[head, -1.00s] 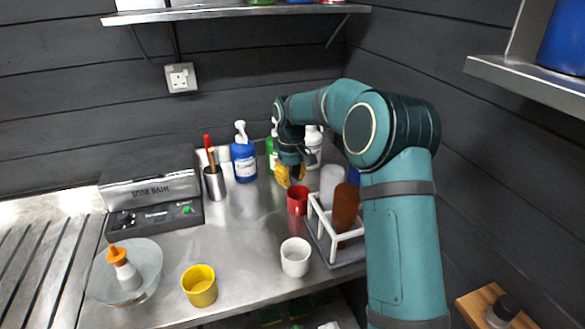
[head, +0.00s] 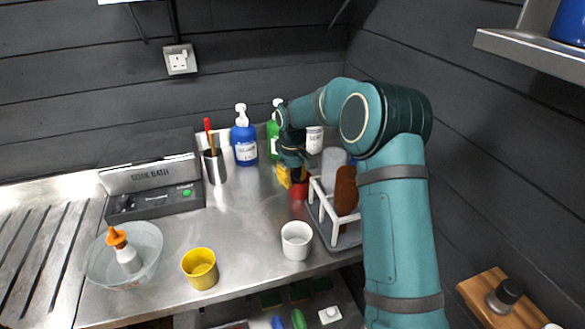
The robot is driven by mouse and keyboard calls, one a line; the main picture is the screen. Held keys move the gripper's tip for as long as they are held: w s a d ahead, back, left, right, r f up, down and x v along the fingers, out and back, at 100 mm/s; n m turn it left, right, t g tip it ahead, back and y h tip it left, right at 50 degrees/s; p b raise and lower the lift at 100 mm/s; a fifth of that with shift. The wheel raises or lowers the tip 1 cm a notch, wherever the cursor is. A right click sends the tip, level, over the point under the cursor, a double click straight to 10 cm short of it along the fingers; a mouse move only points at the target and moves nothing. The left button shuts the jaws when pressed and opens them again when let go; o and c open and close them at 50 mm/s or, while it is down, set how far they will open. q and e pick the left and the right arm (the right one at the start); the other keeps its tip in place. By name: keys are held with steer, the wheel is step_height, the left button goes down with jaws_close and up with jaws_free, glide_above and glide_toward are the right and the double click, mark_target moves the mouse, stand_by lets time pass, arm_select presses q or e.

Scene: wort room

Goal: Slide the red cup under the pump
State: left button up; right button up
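The red cup (head: 299,190) stands on the steel counter, left of the white rack, partly hidden by my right gripper. My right gripper (head: 291,178) points down at the cup, its yellow fingers at the cup's upper left. I cannot tell whether they touch it or how far they are open. Pump bottles stand behind along the wall: a blue one (head: 244,144) with a white pump head, a green one (head: 272,142) partly hidden by my arm, and a white one (head: 315,140) behind my arm. My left gripper is not in view.
A white cup (head: 296,241) and a yellow cup (head: 200,269) stand near the front edge. The white rack (head: 325,212) holds a brown item (head: 346,190). A glass bowl (head: 104,266), sonic bath (head: 150,188) and metal pot (head: 215,167) are at left. The middle counter is clear.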

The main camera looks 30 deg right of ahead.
mark_target(293, 197)
steer(key=shift+f+b, duration=0.4)
steer(key=shift+f, duration=2.35)
jaws_close()
